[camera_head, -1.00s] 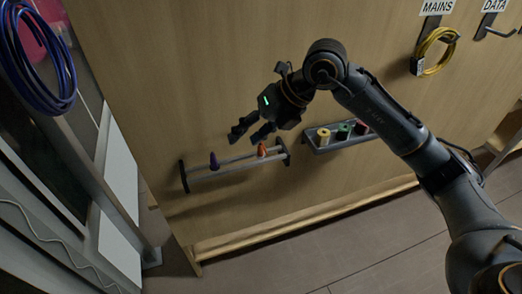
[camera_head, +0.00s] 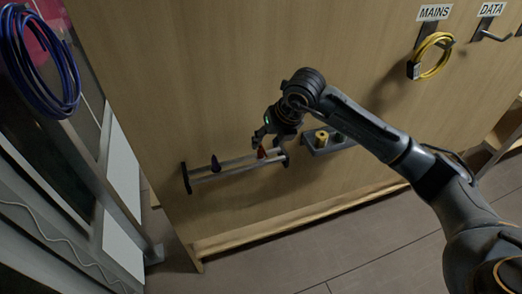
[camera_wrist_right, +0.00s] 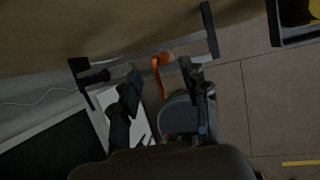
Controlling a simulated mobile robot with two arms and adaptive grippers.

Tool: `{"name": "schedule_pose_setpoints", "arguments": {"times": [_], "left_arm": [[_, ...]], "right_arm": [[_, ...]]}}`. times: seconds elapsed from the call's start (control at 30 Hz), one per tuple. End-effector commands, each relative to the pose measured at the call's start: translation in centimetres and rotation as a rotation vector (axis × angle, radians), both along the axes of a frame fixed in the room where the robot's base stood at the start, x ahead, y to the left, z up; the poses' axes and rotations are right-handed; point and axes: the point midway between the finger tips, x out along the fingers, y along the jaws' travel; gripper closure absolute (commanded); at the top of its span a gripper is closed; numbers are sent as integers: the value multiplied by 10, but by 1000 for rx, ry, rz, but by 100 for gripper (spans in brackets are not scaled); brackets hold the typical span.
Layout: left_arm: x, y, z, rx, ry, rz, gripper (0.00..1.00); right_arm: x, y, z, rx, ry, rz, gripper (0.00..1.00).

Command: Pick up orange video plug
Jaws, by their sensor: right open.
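The orange video plug (camera_head: 262,152) stands on a two-rail wall rack (camera_head: 236,170), near the rack's right end. In the right wrist view the plug (camera_wrist_right: 160,62) shows between the fingertips of my right gripper (camera_wrist_right: 162,72), with a cable-like tail hanging from it. My right gripper (camera_head: 268,142) is open, close above the plug. I cannot tell whether either finger touches it. A dark purple plug (camera_head: 215,164) stands on the same rack to the left. My left gripper is not in view.
A small wall tray with a yellow spool (camera_head: 322,138) is right of the rack, partly hidden by my arm. A yellow cable (camera_head: 432,55) hangs under the MAINS label. Blue cable coils (camera_head: 38,75) hang at the left.

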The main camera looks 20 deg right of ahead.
Motion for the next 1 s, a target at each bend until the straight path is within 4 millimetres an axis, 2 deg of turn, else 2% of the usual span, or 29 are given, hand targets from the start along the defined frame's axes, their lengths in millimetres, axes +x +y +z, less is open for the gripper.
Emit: {"name": "schedule_pose_setpoints", "arguments": {"times": [0.03,0.13,0.3,0.53,0.57,0.77,1.0], "left_arm": [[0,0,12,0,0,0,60],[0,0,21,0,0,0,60],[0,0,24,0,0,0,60],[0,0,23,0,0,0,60],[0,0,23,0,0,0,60],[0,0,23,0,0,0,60],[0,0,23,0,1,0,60]], "right_arm": [[2,2,-3,0,7,0,54],[9,5,-16,1,6,-1,54],[16,8,-33,0,3,0,54],[16,8,-36,0,1,0,54],[16,8,-36,0,1,0,58],[17,8,-35,0,1,0,99],[17,8,-35,0,1,0,100]]}}
